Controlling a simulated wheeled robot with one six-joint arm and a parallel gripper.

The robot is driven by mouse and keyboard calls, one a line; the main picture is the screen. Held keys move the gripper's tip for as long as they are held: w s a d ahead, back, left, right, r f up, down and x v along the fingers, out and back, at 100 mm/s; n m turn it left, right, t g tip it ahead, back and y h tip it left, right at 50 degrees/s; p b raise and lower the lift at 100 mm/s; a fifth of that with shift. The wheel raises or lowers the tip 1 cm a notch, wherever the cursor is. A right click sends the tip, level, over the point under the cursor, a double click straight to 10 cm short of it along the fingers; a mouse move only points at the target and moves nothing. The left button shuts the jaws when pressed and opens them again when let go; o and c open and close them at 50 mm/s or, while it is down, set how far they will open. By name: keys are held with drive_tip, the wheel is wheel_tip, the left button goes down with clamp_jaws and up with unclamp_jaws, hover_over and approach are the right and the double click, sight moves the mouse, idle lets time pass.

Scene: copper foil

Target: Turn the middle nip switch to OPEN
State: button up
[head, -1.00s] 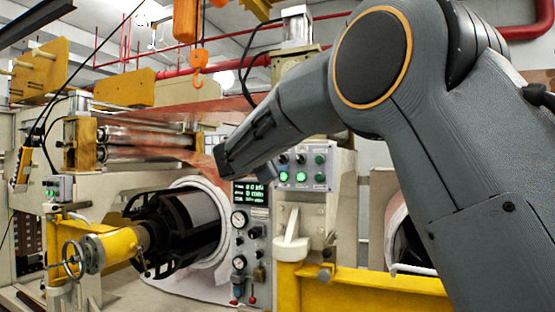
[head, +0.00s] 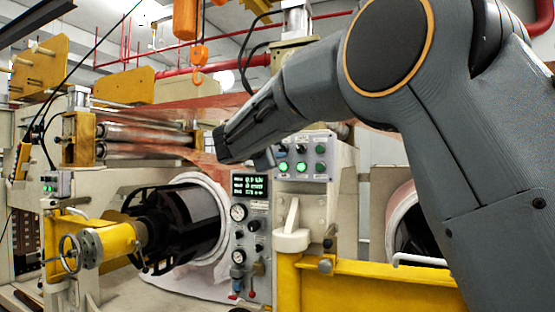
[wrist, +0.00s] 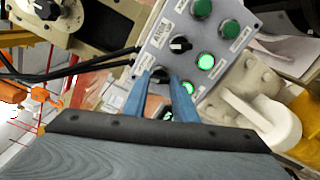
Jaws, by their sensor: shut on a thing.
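The grey switch box (head: 303,155) stands at the middle of the head view, with black rotary knobs and green buttons. The wrist view shows its labelled face (wrist: 172,28), tilted; I cannot read the labels. My gripper (wrist: 160,78) has its two blue fingers around the black knob (wrist: 161,71) at the near end of the knob row. It is shut on that knob, which is partly hidden. The other black knob (wrist: 180,44) is free, with its white mark visible. Two buttons, one of them (wrist: 206,62), glow green. In the head view my wrist hides the fingers.
A gauge panel with a display (head: 251,186) is below left of the box. A pale hook-shaped bracket (head: 291,232) is under it, above a yellow beam (head: 370,285). A black roll core (head: 180,225) and handwheel (head: 70,252) are left. An orange hoist hook (head: 198,55) hangs above.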

drive_tip(key=m+b, duration=1)
drive_tip(key=b, duration=0.7)
drive_tip(key=shift+f+b, duration=0.15)
drive_tip(key=shift+b, duration=0.2)
drive_tip(key=shift+m, duration=0.3)
drive_tip(key=o, duration=1)
drive_tip(key=shift+o, duration=0.2)
drive_tip(key=shift+s, duration=0.1)
drive_tip(key=v, duration=0.7)
drive_tip(key=shift+s+a+b, duration=0.15)
drive_tip(key=shift+s+b, duration=0.15)
drive_tip(key=shift+b, duration=0.15)
